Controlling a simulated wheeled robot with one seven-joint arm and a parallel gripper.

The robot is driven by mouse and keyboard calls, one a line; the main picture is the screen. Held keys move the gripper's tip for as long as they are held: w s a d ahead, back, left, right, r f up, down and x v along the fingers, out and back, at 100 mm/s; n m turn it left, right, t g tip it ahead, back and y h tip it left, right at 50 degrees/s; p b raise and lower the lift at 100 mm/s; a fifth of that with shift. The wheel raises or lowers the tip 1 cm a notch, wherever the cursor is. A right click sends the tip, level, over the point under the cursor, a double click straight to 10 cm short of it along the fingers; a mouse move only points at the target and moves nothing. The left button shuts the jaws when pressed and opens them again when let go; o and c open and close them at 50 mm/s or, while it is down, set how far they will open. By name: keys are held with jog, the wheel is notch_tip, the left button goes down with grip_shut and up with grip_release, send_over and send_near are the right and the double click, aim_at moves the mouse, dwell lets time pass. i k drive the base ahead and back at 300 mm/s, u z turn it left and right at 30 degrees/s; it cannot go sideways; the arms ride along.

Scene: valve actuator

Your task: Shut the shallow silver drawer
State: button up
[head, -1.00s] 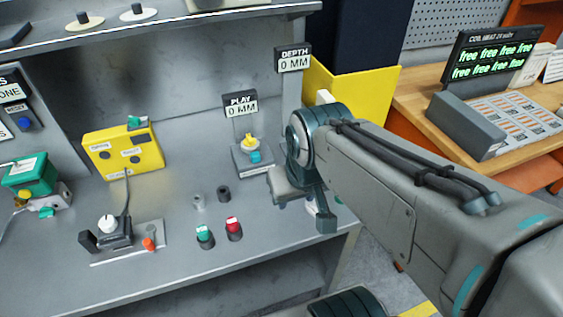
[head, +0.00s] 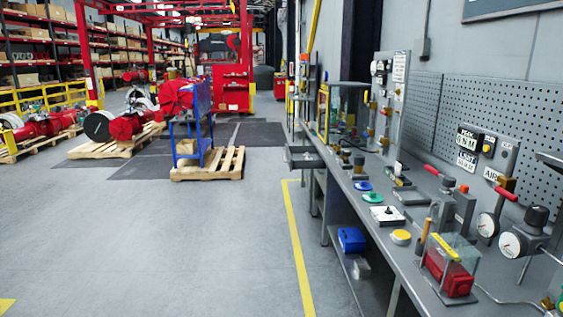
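A shallow grey drawer (head: 303,162) sticks out to the left from under the top of the long workbench (head: 408,262), partway down its length. It looks pulled open over the aisle floor. It is small and far off, so its inside and handle are hard to make out. My gripper and arm are not in this view, so the gripper's place relative to the drawer cannot be seen.
The bench runs along the right, crowded with gauges, valves and fittings; a blue bin (head: 351,239) sits on its lower shelf. A yellow line (head: 299,255) marks the floor beside it. The grey floor is open at left, with a blue cart (head: 192,130) on a pallet (head: 209,164) beyond.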

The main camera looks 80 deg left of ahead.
aim_at(294, 158)
jog(key=k, duration=0.25)
jog(key=u, duration=1.8)
jog(key=i, duration=0.85)
jog(key=u, duration=1.4)
jog(key=i, duration=3.2)
jog(key=z, duration=0.65)
jog(key=i, duration=2)
jog(key=z, duration=0.45)
